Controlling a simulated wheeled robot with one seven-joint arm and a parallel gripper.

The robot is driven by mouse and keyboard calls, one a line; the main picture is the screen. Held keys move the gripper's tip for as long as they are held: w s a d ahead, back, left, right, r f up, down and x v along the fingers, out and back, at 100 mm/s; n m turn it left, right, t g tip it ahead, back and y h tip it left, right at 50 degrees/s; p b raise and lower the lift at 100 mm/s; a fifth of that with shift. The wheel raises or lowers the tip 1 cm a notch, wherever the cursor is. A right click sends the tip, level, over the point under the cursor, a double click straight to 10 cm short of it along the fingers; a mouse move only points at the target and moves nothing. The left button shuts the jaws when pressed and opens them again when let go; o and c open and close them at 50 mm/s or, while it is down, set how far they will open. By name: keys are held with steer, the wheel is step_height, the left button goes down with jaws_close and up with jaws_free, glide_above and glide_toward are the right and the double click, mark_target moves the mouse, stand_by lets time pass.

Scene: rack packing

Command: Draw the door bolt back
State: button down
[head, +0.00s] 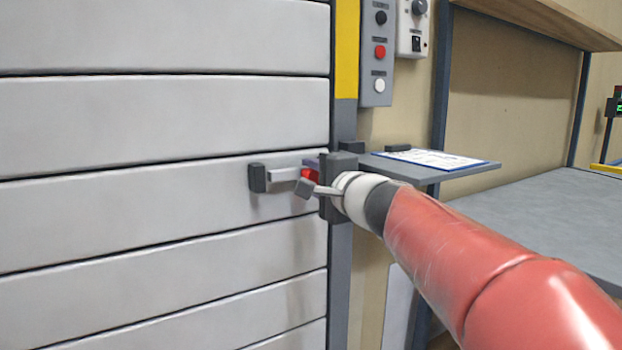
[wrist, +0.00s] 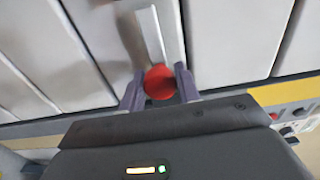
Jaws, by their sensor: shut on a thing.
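The door bolt is a light grey bar (head: 283,175) lying level on the grey slatted door (head: 150,120), with a dark bracket (head: 258,178) at its left end. Its red knob (head: 309,175) is at my gripper (head: 312,182). In the wrist view the red knob (wrist: 160,83) sits between the two purple-grey fingers of my gripper (wrist: 159,88), which is shut on it. The bolt bar (wrist: 152,32) runs away from the knob there. My gripper's body hides the bolt's right end in the head view.
A yellow and grey post (head: 346,60) borders the door on the right. A button panel (head: 377,52) hangs beside it. A small shelf with a clipboard (head: 430,158) juts out just behind my wrist. A grey bench (head: 550,215) stands at the right.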

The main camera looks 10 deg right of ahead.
mark_target(286, 176)
steer(key=a, duration=0.2)
steer(key=s+a+b, duration=0.1)
steer(key=a, duration=0.1)
steer(key=shift+s, duration=0.1)
steer(key=shift+d, duration=0.1)
steer(key=c, duration=1)
jaws_free()
steer(key=shift+v, duration=3.9)
steer(key=shift+c, duration=0.2)
